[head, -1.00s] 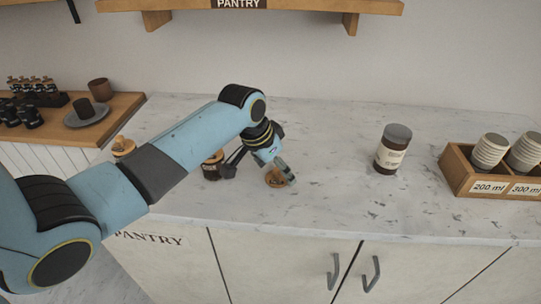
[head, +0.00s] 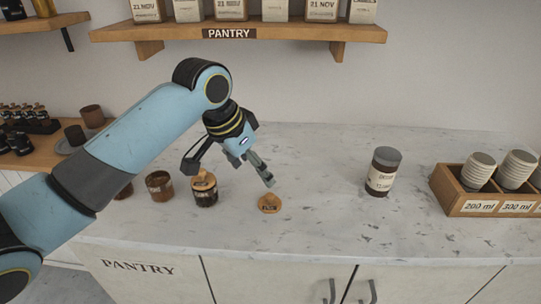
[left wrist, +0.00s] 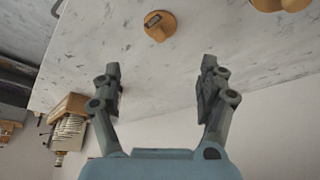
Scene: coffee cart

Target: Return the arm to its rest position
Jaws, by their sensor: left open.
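My left arm (head: 140,125) comes in from the left over the marble counter (head: 310,185). My left gripper (head: 232,178) is open and empty, raised above the counter. In the left wrist view its two fingers (left wrist: 160,75) stand wide apart with nothing between them. A round wooden lid (head: 270,203) lies on the counter below and to the right of the gripper; it also shows in the left wrist view (left wrist: 160,30), beyond the fingertips. My right gripper is in neither view.
A jar with a wooden lid (head: 205,193) and a brown jar (head: 159,186) stand left of the loose lid. A labelled dark jar (head: 382,173) stands right, near a wooden cup box (head: 480,206). The pantry shelf (head: 290,37) hangs above the counter.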

